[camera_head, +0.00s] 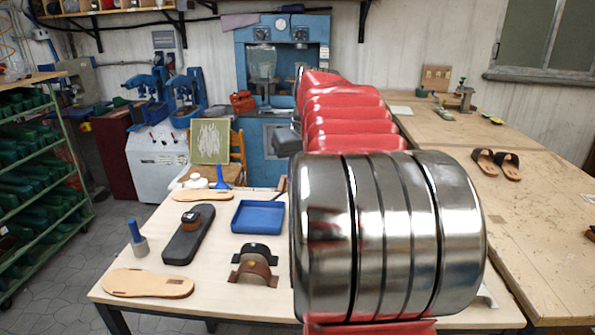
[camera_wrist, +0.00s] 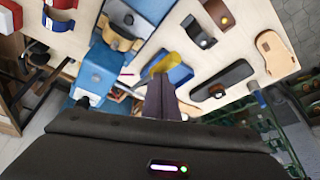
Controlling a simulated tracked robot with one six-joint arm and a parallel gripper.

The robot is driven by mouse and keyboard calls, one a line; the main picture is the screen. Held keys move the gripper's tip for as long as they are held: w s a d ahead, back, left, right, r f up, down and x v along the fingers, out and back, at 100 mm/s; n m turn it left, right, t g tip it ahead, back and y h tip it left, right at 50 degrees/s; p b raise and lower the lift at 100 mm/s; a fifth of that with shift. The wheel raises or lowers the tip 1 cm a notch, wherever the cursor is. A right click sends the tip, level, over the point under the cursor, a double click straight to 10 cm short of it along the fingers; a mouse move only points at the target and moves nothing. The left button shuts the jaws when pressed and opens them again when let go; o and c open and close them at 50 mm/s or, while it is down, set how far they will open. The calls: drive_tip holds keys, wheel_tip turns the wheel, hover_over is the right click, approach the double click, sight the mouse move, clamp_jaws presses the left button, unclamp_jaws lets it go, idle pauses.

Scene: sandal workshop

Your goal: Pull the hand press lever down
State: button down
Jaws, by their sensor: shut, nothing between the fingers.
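In the wrist view, a blue machine (camera_wrist: 93,76) stands left of my gripper; it looks like the hand press, but I cannot be sure. A yellow piece (camera_wrist: 168,63) shows just past my fingertips and may be the lever's handle; whether they touch is unclear. My gripper (camera_wrist: 161,84) is shut and empty, its dark fingers side by side at the lower middle. In the head view my large red and silver arm hides the gripper and the table behind it, so the press does not show there.
On the light table (camera_head: 225,290) are a blue tray (camera_head: 258,217), a dark sole form (camera_head: 189,235), brown straps (camera_head: 255,264), a tan sole (camera_head: 147,284) and a blue-handled tool (camera_head: 137,238). Blue machines (camera_head: 186,97) stand farther back. A wooden bench (camera_head: 540,220) with sandals (camera_head: 496,161) is right.

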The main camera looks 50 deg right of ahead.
drive_tip(key=shift+s+a+f, duration=0.1)
drive_tip(key=shift+s+f, duration=0.05)
drive_tip(key=shift+f, duration=1.45)
wheel_tip(320, 180, up, 12)
drive_tip(key=w+d, duration=0.2)
drive_tip(key=shift+d+r, duration=0.15)
drive_tip(key=shift+d, duration=0.15)
drive_tip(key=shift+w, duration=0.1)
idle(0.6)
